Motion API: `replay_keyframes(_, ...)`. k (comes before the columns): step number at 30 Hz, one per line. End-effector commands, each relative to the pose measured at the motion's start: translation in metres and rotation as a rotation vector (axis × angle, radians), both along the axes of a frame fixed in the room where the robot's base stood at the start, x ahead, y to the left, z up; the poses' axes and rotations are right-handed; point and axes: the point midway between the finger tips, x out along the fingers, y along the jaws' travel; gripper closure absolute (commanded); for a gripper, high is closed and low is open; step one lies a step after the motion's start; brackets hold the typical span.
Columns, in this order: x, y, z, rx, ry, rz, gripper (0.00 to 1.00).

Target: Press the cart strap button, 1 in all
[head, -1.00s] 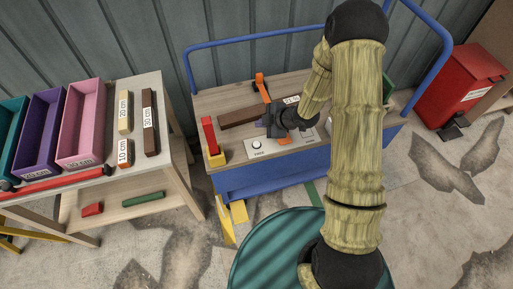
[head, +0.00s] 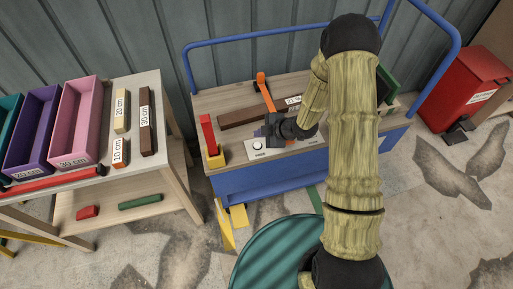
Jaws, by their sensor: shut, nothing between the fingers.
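The blue cart (head: 232,191) stands against the wall with a wooden top. A pale control panel (head: 256,153) lies on its front edge. A round white button (head: 257,145) sits on the panel, with a small dark label below it that I cannot read. My dark gripper (head: 270,134) is shut and empty, just right of and above the white button in the picture. I cannot tell whether it touches the panel. The gripper and wrist hide the panel's right part; a bit of orange shows below them. An orange strap or lever (head: 264,90) rises behind the gripper.
A brown bar (head: 236,118), a red upright piece (head: 208,134) and a yellow block (head: 216,160) are on the cart. A table with coloured bins (head: 80,120) and labelled blocks stands left. A red waste bin (head: 465,92) stands right. The cart's blue handle rail (head: 285,32) runs behind.

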Motion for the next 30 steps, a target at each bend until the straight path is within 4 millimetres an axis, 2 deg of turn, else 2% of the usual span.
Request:
replay_keyframes(1,0.0,0.0,-0.012,0.0,0.001,-0.001,1.0)
replay_keyframes(3,0.0,-0.001,-0.02,0.0,0.0,-0.002,1.0)
replay_keyframes(9,0.001,-0.003,-0.035,0.0,0.001,-0.005,1.0)
replay_keyframes(30,-0.001,0.001,-0.036,-0.001,0.0,0.003,1.0)
